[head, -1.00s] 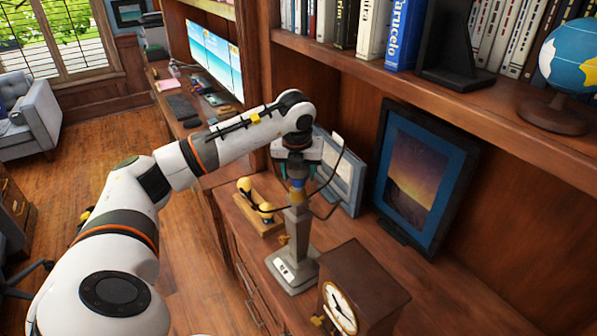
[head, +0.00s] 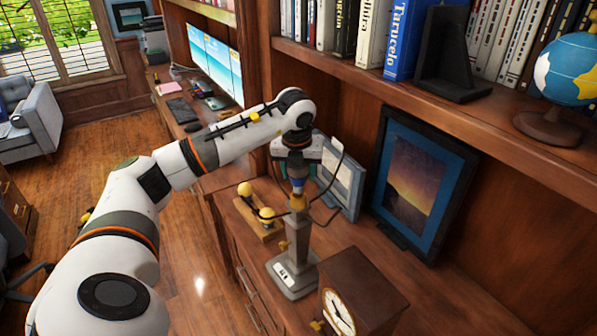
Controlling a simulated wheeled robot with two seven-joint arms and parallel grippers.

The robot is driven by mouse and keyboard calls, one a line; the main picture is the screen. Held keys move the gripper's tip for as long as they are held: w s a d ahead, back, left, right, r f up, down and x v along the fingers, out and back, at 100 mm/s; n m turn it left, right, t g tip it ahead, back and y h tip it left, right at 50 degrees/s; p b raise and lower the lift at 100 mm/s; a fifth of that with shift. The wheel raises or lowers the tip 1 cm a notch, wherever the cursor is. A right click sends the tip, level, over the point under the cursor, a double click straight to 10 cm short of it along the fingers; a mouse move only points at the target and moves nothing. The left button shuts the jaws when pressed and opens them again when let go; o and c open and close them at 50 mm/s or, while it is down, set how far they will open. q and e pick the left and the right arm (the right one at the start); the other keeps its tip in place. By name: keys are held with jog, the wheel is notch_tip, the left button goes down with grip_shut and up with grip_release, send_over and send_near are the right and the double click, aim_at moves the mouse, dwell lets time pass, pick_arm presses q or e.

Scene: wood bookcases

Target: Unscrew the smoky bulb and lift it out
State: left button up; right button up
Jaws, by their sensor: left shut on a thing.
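A grey lamp stand (head: 298,242) with a square base stands upright on the wooden cabinet top, with a brass-coloured socket (head: 297,203) at its top. My left gripper (head: 297,172) reaches down from above and is shut on the smoky bulb (head: 297,186), a small dark bluish shape mostly hidden by the fingers. The bulb is directly over the socket; I cannot tell whether its lower end is still inside. My right gripper is not in view.
A wooden holder (head: 262,232) with two yellow bulbs stands left of the lamp. A clock (head: 362,292) is in front, a framed picture (head: 415,185) and a pale frame (head: 343,188) behind. A shelf (head: 440,95) with books and a globe (head: 572,70) overhangs at right.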

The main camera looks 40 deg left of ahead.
pick_arm(q)
jog(key=shift+r+p, duration=0.8)
jog(key=shift+r, duration=0.55)
